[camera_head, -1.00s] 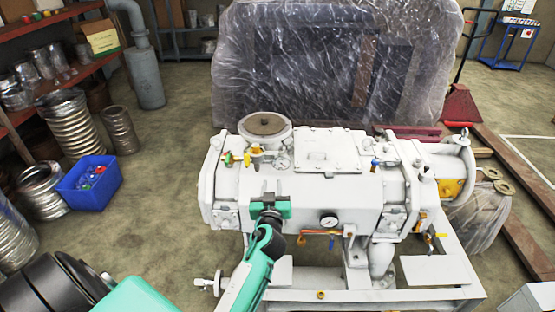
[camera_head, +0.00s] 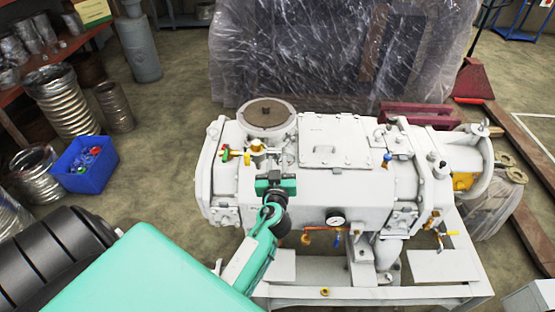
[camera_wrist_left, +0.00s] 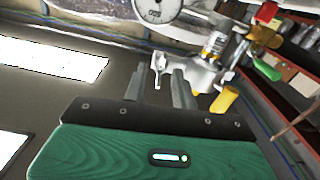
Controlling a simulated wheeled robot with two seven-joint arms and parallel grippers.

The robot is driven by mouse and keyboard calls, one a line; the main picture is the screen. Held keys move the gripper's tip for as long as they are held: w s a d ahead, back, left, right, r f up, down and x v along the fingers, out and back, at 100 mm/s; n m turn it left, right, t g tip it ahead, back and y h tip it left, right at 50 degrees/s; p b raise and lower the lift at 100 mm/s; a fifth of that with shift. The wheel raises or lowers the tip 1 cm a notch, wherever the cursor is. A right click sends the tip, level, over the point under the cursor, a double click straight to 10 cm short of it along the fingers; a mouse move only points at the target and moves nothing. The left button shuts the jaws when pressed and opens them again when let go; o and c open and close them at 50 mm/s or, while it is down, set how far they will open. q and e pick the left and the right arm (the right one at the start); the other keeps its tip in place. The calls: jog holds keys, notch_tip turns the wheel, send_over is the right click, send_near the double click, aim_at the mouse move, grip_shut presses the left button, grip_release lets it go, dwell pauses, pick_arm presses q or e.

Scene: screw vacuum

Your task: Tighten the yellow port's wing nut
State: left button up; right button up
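A white fitting with a yellow ring (camera_wrist_left: 213,45) shows in the left wrist view, with a pale wing-like piece (camera_wrist_left: 158,68) beside it that looks like a wing nut. In the head view, a small yellow fitting (camera_head: 257,146) stands at the upper left of the white vacuum machine (camera_head: 370,190). My left gripper (camera_head: 268,173) is just in front of it. In the wrist view, the left gripper (camera_wrist_left: 160,86) has its two grey fingers apart, with the wing-like piece at their tips. I cannot tell whether they touch it. My right gripper is out of view.
A red and green handle (camera_head: 225,154) sits left of the fitting, and a round flange (camera_head: 267,113) behind it. A gauge (camera_head: 335,221) is on the machine's front. A blue bin (camera_head: 86,165) stands on the floor at left. A yellow part (camera_head: 463,181) is at the machine's right end.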

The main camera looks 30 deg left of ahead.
pick_arm(q)
grip_shut()
